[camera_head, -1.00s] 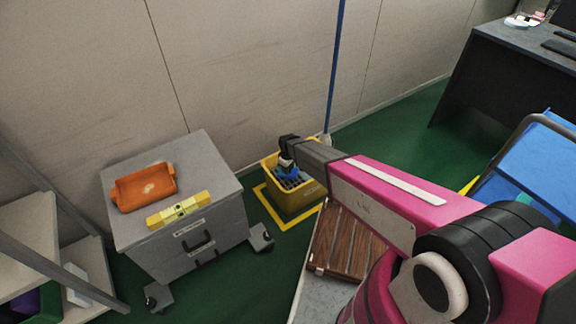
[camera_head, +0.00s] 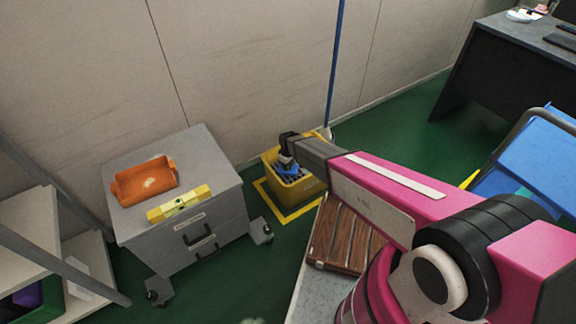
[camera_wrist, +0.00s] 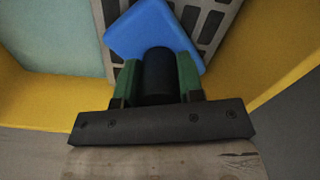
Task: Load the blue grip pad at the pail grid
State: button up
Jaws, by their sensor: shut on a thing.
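The blue grip pad (camera_wrist: 150,28) has a black round handle (camera_wrist: 159,76). My gripper (camera_wrist: 158,82) is shut on this handle, with a green finger on each side. The pad lies ahead of the fingers, over or on the grey slotted grid (camera_wrist: 211,20); I cannot tell whether they touch. The grid is inside the yellow pail (camera_head: 308,189), whose yellow walls flank it in the wrist view (camera_wrist: 285,65). In the head view my gripper (camera_head: 287,160) is at the pail's mouth, with the blue pad (camera_head: 289,171) partly hidden beneath it.
The pail stands on green floor within yellow tape (camera_head: 272,207), near the wall. A grey wheeled cabinet (camera_head: 205,180) at left carries an orange tray (camera_head: 128,187) and a yellow level (camera_head: 180,204). A blue pole (camera_head: 334,75) stands behind the pail. A dark desk (camera_head: 500,55) is far right.

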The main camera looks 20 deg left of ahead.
jog(key=shift+f, duration=1.15)
dwell(2.2)
jog(key=shift+r, duration=3.55)
